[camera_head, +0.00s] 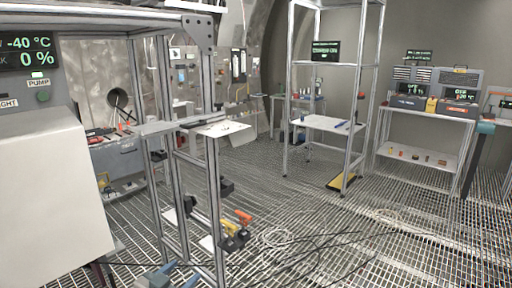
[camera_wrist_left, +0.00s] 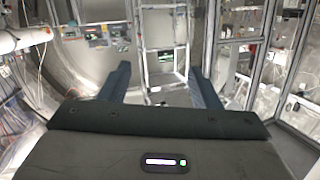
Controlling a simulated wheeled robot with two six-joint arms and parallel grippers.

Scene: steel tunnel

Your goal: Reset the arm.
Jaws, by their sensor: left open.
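My left gripper (camera_head: 172,276) shows only in part at the bottom edge of the head view, as bluish-grey finger pieces in front of the metal frame. In the left wrist view, the two dark blue fingers of my left gripper (camera_wrist_left: 158,78) stand wide apart, with nothing held between them. The grey gripper body with a small lit panel fills the bottom of that view. My right gripper is in neither view.
A metal frame with a small white shelf (camera_head: 222,129) stands close in front. A grey cabinet (camera_head: 45,190) is at the left. An open rack (camera_head: 325,123) and a bench (camera_head: 425,160) stand farther back. Black cables lie on the grated floor (camera_head: 400,250).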

